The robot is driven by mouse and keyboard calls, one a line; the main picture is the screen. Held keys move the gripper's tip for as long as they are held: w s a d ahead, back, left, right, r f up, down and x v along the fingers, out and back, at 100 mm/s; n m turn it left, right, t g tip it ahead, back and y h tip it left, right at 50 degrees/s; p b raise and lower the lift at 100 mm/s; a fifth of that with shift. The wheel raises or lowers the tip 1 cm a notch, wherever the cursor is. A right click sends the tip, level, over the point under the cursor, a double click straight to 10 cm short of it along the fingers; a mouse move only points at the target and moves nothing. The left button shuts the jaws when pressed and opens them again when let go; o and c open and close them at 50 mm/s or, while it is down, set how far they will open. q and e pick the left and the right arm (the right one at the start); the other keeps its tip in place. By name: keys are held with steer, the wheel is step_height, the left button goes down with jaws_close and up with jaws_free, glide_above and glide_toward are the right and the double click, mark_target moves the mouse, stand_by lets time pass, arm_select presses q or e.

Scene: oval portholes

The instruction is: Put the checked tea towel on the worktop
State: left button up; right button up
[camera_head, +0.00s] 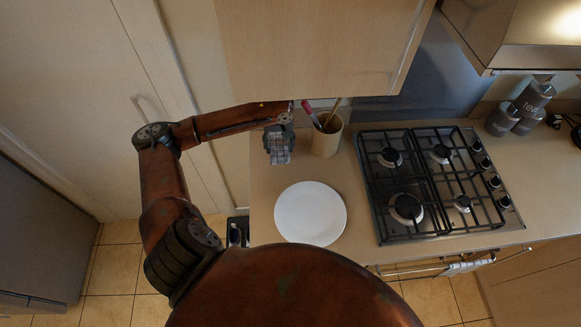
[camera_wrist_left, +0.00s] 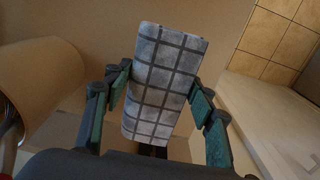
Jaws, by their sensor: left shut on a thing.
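The checked tea towel (camera_head: 279,150) is a small folded grey block with dark lines, at the left end of the worktop (camera_head: 266,192). My left gripper (camera_head: 278,128) is shut on it from above. In the left wrist view the towel (camera_wrist_left: 166,80) sits between the two green-padded fingers of the gripper (camera_wrist_left: 160,92). The towel is over the worktop; I cannot tell whether its lower end touches it. My right gripper is not in view.
A utensil pot (camera_head: 326,138) stands close to the right of the towel. A white plate (camera_head: 310,213) lies in front, and a gas hob (camera_head: 430,185) is to the right. A wall cupboard (camera_head: 315,45) hangs above. A cloth (camera_head: 466,267) hangs on the front rail.

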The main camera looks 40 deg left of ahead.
arm_select(q)
step_height(320, 180, down, 3)
steer(key=shift+r, duration=0.15)
step_height(320, 180, down, 4)
steer(key=shift+f, duration=0.55)
steer(key=o, duration=1)
steer(key=shift+f, duration=0.1)
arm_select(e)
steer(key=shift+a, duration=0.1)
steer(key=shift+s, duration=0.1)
